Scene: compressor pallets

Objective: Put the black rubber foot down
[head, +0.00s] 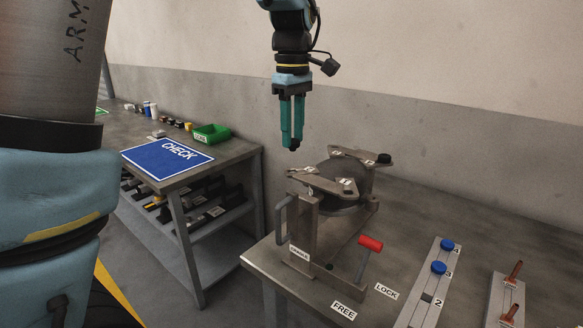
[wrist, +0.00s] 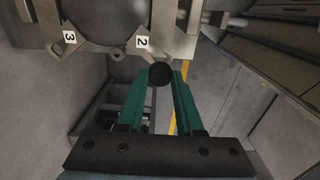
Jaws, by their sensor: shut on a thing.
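My gripper (head: 292,146) is shut on the black rubber foot (wrist: 160,74). In the head view the foot is a small dark piece at the fingertips (head: 293,149). My gripper points down and holds it in the air, above and to the left of the metal fixture (head: 301,206). In the wrist view the foot sits between the green fingertips, close to the fixture arm labelled 2 (wrist: 143,43). A black foot (head: 384,158) also sits on the far right arm of the fixture.
A red-handled lever (head: 370,243) stands by the FREE (head: 344,310) and LOCK (head: 387,291) labels. A numbered rack (head: 431,285) holds blue-capped pieces. At left, a bench carries a blue CHECK mat (head: 167,158) and a green bin (head: 211,134).

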